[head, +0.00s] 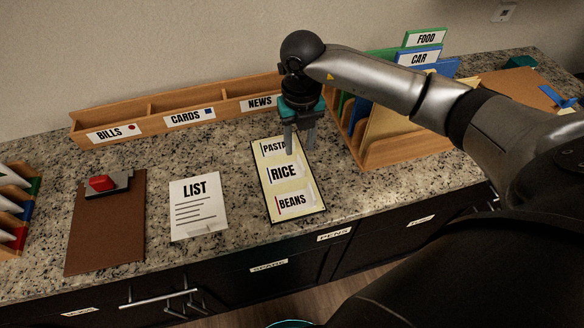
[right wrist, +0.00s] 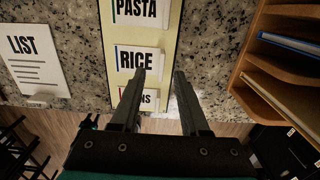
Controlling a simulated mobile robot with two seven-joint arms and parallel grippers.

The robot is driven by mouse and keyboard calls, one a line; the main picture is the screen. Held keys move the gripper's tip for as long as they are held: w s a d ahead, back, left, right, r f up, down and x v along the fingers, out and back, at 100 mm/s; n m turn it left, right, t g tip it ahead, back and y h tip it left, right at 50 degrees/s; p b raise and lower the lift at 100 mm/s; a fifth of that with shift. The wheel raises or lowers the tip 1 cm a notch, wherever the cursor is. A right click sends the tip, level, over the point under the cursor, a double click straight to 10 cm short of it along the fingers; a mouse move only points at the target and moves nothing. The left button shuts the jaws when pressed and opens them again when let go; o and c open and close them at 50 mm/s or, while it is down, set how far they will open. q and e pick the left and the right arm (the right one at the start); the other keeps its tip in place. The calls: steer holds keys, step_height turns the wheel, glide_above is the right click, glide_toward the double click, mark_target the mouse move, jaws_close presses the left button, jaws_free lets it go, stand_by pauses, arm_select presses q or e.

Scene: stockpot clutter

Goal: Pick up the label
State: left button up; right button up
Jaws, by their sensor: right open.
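A cream sheet with a dark edge (head: 294,214) lies on the granite counter. It bears three white labels: PASTA (head: 272,147), RICE (head: 284,171) and BEANS (head: 293,201). My right gripper (head: 301,148) points down over the top end of the sheet, beside the PASTA label, and partly covers it. Its fingers are apart with nothing between them. In the right wrist view the open fingers (right wrist: 160,74) reach toward the right edge of the sheet near the RICE label (right wrist: 139,61). The left finger partly hides the BEANS label (right wrist: 128,98). My left gripper is out of view.
A LIST paper (head: 198,212) and a brown clipboard (head: 104,230) lie to the left. A wooden tray marked BILLS, CARDS and NEWS (head: 221,112) stands behind. A wooden file holder (head: 375,160) with folders is close on the right. Drawers are below the counter edge.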

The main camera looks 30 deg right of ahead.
mark_target(301, 160)
step_height(301, 160, down, 5)
steer(key=shift+s+d+r, duration=0.1)
steer(key=shift+d, duration=0.05)
jaws_close()
stand_by(0.4)
